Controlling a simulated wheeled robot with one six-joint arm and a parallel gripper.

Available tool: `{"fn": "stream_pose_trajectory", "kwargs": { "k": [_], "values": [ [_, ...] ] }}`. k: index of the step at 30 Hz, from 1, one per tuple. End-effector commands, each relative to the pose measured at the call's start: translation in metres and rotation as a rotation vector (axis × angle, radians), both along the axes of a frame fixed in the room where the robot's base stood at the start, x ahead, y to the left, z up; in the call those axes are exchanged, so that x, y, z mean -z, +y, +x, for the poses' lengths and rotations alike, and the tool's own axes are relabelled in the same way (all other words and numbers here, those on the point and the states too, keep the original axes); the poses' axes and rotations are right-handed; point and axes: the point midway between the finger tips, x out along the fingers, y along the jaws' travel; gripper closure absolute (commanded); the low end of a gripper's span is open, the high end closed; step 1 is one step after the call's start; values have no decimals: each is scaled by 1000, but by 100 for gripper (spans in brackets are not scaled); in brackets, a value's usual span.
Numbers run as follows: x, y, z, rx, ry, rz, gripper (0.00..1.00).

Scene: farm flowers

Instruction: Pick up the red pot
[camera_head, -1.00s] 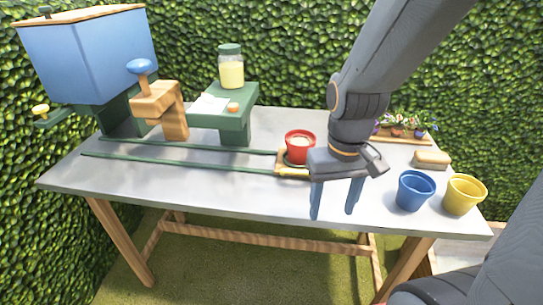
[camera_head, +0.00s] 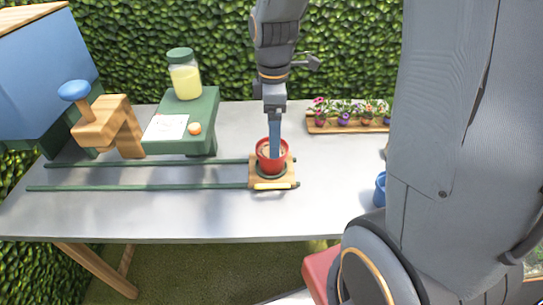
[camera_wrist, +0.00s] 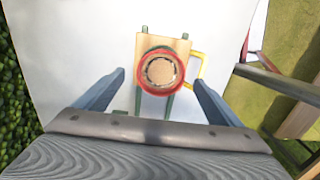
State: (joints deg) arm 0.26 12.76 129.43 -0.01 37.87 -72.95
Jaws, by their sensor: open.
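The red pot (camera_head: 262,161) stands upright on a small wooden carriage (camera_head: 287,179) at the right end of two green rails, with brown soil inside. My gripper (camera_head: 274,152) points down over it, and a blue finger overlaps the pot in the head view. In the wrist view the red pot (camera_wrist: 160,91) shows from above as a ring. My open gripper (camera_wrist: 160,79) has one finger on each side of it, with gaps to both. Whether the fingertips are down at rim height I cannot tell.
Green rails (camera_head: 150,187) run left along the grey table. A green stand (camera_head: 205,110) holds a jar (camera_head: 185,75). A wooden crank piece (camera_head: 105,125) is at left. A flower tray (camera_head: 345,127) is behind right. A blue pot (camera_head: 380,190) is partly hidden by my arm.

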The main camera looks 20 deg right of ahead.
Motion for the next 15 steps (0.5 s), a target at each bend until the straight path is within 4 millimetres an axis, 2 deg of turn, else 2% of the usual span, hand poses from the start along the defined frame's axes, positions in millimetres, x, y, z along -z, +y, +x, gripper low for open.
{"fn": "stream_pose_trajectory", "kwargs": {
  "k": [15],
  "values": [
    [54,2,-2,2,1,0,11]
  ]
}}
